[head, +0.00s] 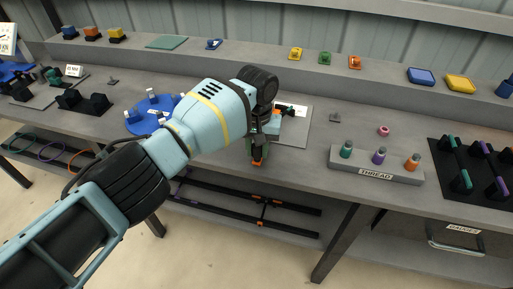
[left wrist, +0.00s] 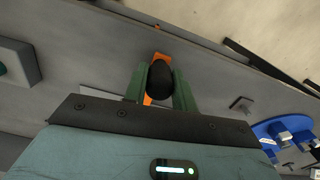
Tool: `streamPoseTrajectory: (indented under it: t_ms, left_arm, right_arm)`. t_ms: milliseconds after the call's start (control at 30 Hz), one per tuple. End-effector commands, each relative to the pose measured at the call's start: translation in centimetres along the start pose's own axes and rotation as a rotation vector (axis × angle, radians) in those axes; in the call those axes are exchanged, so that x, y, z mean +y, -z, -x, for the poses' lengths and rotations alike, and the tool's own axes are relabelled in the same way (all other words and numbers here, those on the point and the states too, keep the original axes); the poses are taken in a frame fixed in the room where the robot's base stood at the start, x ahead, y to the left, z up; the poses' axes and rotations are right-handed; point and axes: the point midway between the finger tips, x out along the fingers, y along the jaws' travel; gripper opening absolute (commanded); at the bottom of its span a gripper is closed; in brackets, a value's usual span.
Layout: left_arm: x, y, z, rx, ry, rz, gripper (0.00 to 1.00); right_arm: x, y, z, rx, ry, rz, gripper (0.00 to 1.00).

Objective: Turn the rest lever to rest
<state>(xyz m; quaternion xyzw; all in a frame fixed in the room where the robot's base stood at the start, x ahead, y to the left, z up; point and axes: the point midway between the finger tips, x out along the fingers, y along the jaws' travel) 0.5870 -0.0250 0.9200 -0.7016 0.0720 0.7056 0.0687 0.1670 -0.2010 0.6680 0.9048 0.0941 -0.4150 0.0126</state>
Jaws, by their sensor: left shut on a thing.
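My left gripper (head: 258,152) reaches down at the front edge of the workbench in the head view. In the left wrist view its two green fingers (left wrist: 160,90) are shut on the black rounded knob of the rest lever (left wrist: 161,78). Orange parts show beyond and below the knob. In the head view a small orange piece (head: 257,162) shows at the fingertips. My wrist and hand hide most of the lever and part of the fixture on the grey plate (head: 291,133) behind it. My right gripper is not in view.
The grey THREAD block (head: 376,165) with several coloured pegs stands to the right. A blue round plate (head: 134,128) with white-topped parts lies to the left, partly behind my arm. A pink ring (head: 383,130) lies behind the block. The bench between fixture and block is mostly clear.

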Motion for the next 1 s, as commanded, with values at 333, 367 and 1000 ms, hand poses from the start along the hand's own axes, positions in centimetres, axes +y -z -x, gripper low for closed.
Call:
streamPoseTrajectory:
  t_ms: [333, 367, 1000]
  left_arm:
    - [0.2, 0.3, 0.5, 0.015, -0.006, 0.039, 0.00]
    - [0.2, 0.3, 0.4, 0.015, -0.006, 0.039, 0.00]
    - [0.0, 0.1, 0.7, 0.007, -0.001, 0.040, 0.49]
  right_arm:
    - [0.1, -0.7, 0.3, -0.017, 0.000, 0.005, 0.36]
    - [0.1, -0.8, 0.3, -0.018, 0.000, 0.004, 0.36]
    - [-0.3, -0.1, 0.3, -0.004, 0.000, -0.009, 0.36]
